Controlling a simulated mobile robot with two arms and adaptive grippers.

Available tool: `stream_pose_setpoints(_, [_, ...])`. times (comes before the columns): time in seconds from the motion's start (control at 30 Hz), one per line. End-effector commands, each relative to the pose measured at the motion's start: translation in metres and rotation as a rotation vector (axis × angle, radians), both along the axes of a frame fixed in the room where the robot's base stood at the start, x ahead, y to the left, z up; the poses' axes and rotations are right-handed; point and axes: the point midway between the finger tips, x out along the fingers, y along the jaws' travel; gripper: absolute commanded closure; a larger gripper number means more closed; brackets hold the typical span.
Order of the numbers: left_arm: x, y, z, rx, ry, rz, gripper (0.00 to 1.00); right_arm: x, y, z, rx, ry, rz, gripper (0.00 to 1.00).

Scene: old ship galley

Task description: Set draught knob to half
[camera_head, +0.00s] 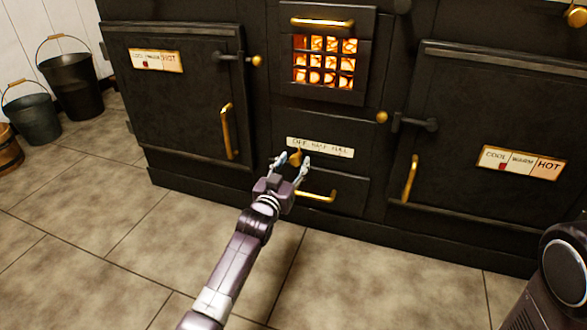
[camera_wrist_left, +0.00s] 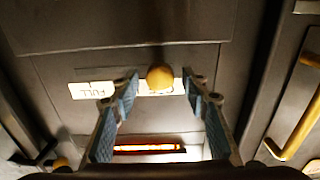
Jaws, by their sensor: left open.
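The draught knob (camera_head: 295,157) is a small brass knob on the middle stove panel, at the left end of a cream label strip (camera_head: 330,149). The strip's lettering is blurred; its right-hand word looks like FULL. My left gripper (camera_head: 291,163) is open, with its fingertips on either side of the knob. In the left wrist view the knob (camera_wrist_left: 160,77) shows as a round brass end between the two open fingertips (camera_wrist_left: 160,90). The strip (camera_wrist_left: 92,89) is upside down there, its middle hidden by the knob. Contact with the knob cannot be told. My right gripper is not in view.
A brass drawer handle (camera_head: 317,196) is just below and right of the gripper. The glowing fire grate (camera_head: 324,62) is above. Oven doors with brass handles (camera_head: 227,131) (camera_head: 410,179) flank the panel. Buckets (camera_head: 72,84) stand far left. The tiled floor in front is clear.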

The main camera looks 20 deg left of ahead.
Motion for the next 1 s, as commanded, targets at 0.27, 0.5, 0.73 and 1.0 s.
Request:
stream_pose_setpoints(0.27, [0.0029, -0.0001, 0.0005, 0.0, 0.001, 0.0, 0.58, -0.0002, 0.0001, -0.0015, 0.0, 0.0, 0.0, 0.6])
stream_pose_setpoints(0.5, [0.0027, 0.0, 0.0003, 0.0, 0.001, 0.0, 0.79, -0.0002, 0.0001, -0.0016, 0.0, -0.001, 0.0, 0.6])
stream_pose_setpoints(0.73, [0.0026, 0.0, 0.0002, 0.0, 0.001, 0.0, 1.0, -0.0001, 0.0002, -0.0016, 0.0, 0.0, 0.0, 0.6])
stream_pose_setpoints(1.0, [0.0025, -0.0061, 0.0022, -0.002, 0.002, 0.0, 1.0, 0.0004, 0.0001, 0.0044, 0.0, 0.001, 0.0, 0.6])
